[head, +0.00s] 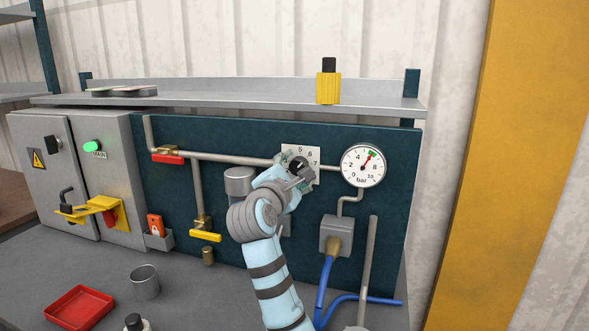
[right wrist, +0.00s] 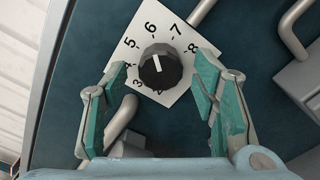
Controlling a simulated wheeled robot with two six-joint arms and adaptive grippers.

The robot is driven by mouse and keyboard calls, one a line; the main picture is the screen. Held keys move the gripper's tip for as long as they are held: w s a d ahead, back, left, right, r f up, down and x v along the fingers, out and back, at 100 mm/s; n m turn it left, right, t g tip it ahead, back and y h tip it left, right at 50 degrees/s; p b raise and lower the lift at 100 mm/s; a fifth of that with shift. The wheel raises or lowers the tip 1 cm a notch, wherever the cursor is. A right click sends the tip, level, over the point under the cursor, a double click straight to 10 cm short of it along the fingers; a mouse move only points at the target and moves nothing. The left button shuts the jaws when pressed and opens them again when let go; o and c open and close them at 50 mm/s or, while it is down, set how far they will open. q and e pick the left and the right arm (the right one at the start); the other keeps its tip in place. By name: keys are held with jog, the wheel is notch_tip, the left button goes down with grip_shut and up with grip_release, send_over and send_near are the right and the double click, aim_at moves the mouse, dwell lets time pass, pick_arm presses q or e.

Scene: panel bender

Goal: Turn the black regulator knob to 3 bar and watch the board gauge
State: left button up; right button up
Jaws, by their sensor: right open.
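The black regulator knob (right wrist: 160,66) sits on a white numbered dial plate (right wrist: 187,72). Its white pointer line points up and slightly left, at about the 6. My right gripper (right wrist: 162,80) is open, with one green-padded finger on each side of the knob and gaps showing between pads and knob. In the head view my right gripper (head: 299,174) covers most of the knob and the lower part of the plate (head: 311,152). The round white board gauge (head: 363,166) is right of it; its red needle points up and right, near the green mark by about 6. My left gripper is out of view.
Pipes with a red-handled valve (head: 168,158) and a yellow-handled valve (head: 205,236) run left of the dial. A grey box (head: 336,235) with a blue hose is below the gauge. A red tray (head: 75,307) and metal cup (head: 145,282) stand on the bench.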

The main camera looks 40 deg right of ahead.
jog(key=shift+s+r, duration=0.1)
jog(key=shift+s, duration=0.15)
jog(key=shift+c, duration=1.2)
jog(key=c, duration=0.3)
jog(key=shift+w, duration=0.2)
jog(key=c, duration=0.6)
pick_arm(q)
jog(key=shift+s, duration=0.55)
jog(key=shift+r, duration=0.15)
